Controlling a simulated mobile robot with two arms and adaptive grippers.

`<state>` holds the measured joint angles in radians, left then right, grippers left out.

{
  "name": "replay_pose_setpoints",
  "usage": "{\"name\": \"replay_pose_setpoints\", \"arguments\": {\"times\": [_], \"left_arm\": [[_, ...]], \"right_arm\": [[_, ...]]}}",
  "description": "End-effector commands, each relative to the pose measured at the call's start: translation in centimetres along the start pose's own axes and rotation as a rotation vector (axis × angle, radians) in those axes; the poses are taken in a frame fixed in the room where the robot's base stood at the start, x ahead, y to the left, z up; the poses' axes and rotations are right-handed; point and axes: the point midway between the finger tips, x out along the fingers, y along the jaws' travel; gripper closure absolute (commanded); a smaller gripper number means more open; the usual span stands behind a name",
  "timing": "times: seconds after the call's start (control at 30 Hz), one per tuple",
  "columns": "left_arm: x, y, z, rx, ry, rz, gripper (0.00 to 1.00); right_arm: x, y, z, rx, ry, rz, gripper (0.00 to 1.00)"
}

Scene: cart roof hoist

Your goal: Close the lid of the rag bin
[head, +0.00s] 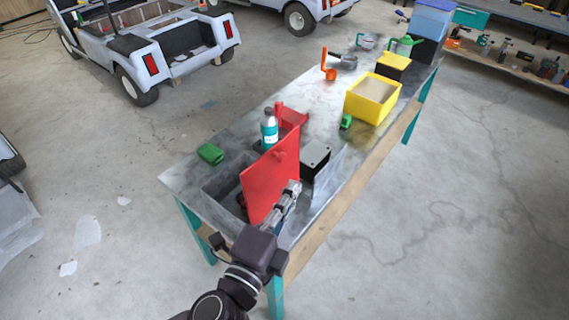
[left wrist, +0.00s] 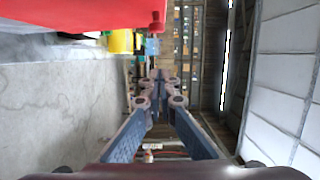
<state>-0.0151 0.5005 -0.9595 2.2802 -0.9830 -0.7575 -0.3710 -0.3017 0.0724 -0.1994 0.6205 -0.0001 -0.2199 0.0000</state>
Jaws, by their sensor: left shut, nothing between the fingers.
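The rag bin (head: 222,188) is a grey open-topped box on the near end of the bench. Its red lid (head: 270,178) stands upright at the bin's right side, so the bin is open. The lid also fills the top left of the left wrist view (left wrist: 75,14), with a red knob beside its edge. My left gripper (head: 294,187) is shut and empty, beside the lid's right edge on the side away from the opening. Its closed fingertips show in the left wrist view (left wrist: 160,76). Whether it touches the lid I cannot tell. My right gripper is not in view.
Close by on the bench are a dark box with a grey top (head: 315,158), a teal-labelled bottle (head: 269,130), a red tray (head: 293,117) and a green block (head: 210,153). A yellow bin (head: 372,98) stands farther back. Carts are parked at the upper left.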

Motion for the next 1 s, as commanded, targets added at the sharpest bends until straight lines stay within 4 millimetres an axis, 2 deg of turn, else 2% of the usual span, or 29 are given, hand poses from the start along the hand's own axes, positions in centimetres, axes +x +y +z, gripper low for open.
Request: {"name": "replay_pose_setpoints", "arguments": {"times": [0.03,0.23,0.3,0.5,1.0], "left_arm": [[1.2,-0.3,0.0,0.001,0.000,-0.004,1.00],[4.9,-0.2,0.0,0.001,-0.001,-0.003,1.00],[5.0,0.1,1.4,0.005,-0.002,0.000,1.00],[5.5,0.1,3.5,0.001,-0.001,0.001,1.00],[5.5,0.0,4.0,-0.004,-0.001,0.002,1.00]], "right_arm": [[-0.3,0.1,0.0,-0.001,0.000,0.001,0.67],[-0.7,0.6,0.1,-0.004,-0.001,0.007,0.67],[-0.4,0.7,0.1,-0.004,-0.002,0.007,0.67],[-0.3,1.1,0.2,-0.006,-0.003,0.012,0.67],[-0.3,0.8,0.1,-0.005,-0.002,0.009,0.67]]}}
